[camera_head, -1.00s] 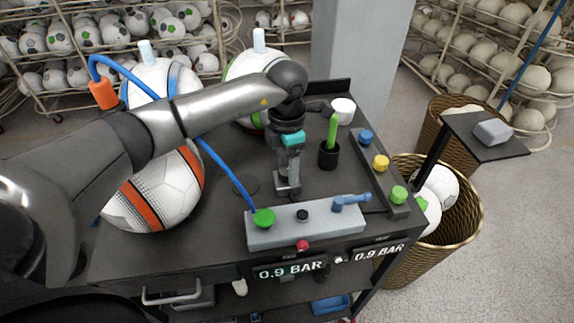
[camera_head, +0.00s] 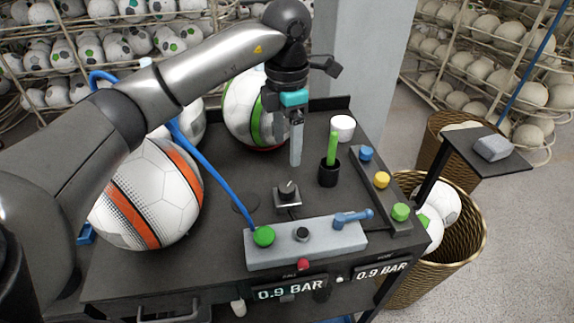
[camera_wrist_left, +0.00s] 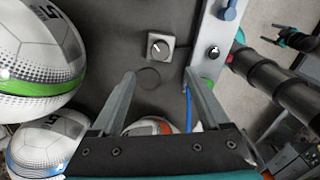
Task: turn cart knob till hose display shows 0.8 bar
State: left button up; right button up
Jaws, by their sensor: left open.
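The cart knob (camera_head: 287,191) is a black dial on a small grey box on the dark cart top. It also shows in the left wrist view (camera_wrist_left: 159,47), with a pale pointer mark. My left gripper (camera_head: 296,160) is above and behind the knob, pointing down, clear of it. In the left wrist view its two fingers (camera_wrist_left: 160,78) are apart with nothing between them. Two displays on the cart front, left (camera_head: 290,289) and right (camera_head: 382,270), both read 0.9 BAR; their small labels are hard to read. My right gripper (camera_wrist_left: 290,40) seems to show small at the wrist view's right.
A grey panel (camera_head: 340,242) with a green button, black knob and blue lever is in front of the knob. A black cup (camera_head: 329,174) with a green stick stands right of the gripper. Balls (camera_head: 158,195) stand left and behind. A blue hose (camera_head: 215,165) crosses the cart's left.

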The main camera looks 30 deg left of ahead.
pick_arm(q)
jog(key=shift+r, duration=1.75)
